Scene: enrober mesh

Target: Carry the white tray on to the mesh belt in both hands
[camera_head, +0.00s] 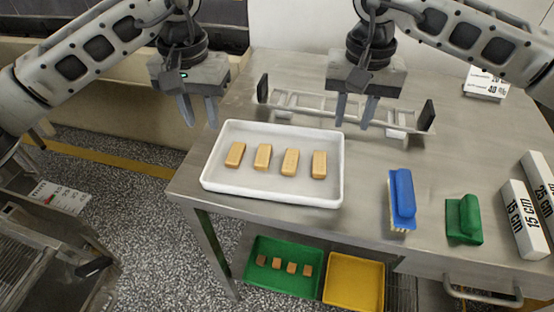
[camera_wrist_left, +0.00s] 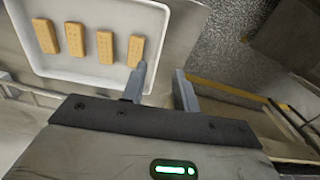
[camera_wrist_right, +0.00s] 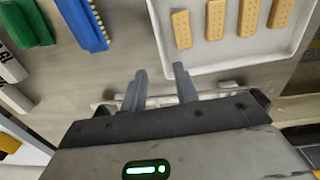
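The white tray (camera_head: 270,194) lies flat on the steel table and holds several tan biscuits (camera_head: 263,157) in a row. My left gripper (camera_head: 199,111) is open and empty, above the tray's far left corner. The left wrist view shows the tray's rim (camera_wrist_left: 163,30) near its fingers. My right gripper (camera_head: 354,111) is open and empty, above the table behind the tray's far right corner. In the right wrist view the tray (camera_wrist_right: 225,58) is just beyond the fingers, at upper right. A dark ribbed surface (camera_head: 70,22) at the back left may be the mesh belt; I cannot be sure.
A pale rack with dark ends (camera_head: 297,101) stands behind the tray, under the grippers. Right of the tray are a blue brush (camera_head: 403,193), a green block (camera_head: 464,219) and white marked bars (camera_head: 522,220). A green tray (camera_head: 286,286) and yellow tray (camera_head: 354,281) sit below.

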